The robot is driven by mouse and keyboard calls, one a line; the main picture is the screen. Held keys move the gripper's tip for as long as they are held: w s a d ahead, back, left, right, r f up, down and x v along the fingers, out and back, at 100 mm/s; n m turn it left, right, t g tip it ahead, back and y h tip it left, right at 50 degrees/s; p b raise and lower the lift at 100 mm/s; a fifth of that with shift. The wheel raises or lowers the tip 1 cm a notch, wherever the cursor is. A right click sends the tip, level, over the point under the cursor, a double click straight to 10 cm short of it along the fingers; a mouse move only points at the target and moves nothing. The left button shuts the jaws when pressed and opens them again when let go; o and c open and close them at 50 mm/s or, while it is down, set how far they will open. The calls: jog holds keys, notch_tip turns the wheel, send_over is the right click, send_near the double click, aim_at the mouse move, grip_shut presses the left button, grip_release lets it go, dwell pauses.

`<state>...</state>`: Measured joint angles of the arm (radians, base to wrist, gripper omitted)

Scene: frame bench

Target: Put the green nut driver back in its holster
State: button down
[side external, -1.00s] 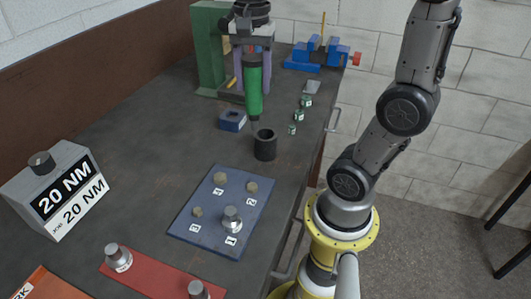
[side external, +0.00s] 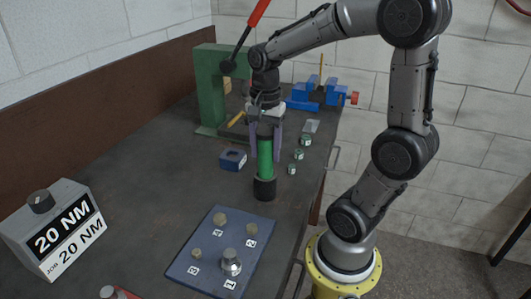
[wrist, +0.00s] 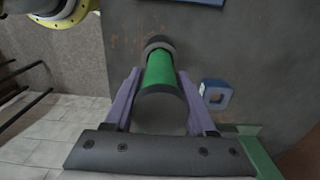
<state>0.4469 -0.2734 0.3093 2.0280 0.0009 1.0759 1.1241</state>
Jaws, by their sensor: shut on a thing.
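The green nut driver (side external: 265,155) stands upright in my gripper (side external: 266,146), whose purple fingers are shut on it from both sides. Its lower end meets the black round holster (side external: 265,190) on the bench, and its dark tip is hidden, seemingly inside the holster's mouth. In the wrist view the green driver (wrist: 160,70) runs between the fingers (wrist: 160,86) to the dark holster (wrist: 157,43), lined up with it.
A blue plate with bolts (side external: 205,262) lies in front of the holster. A blue block (side external: 233,160) is to its left, and small green-banded cylinders (side external: 299,154) are to its right. A green stand (side external: 210,105) and a blue vise (side external: 320,92) stand behind.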

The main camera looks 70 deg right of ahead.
jog(key=shift+f, duration=0.5)
jog(key=shift+f, duration=0.15)
jog(key=shift+c, duration=1.1)
grip_release()
notch_tip(320, 180, up, 12)
jog(key=shift+r, duration=0.1)
jog(key=s+a+f+n+t, duration=0.2)
jog(key=a+n, duration=0.3)
jog(key=n, duration=0.4)
jog(key=s+a+f+n+t, duration=0.3)
jog(key=a+n, duration=0.3)
jog(key=n, duration=0.3)
jog(key=shift+s+f+t, duration=0.3)
jog(key=shift+s+f, duration=0.5)
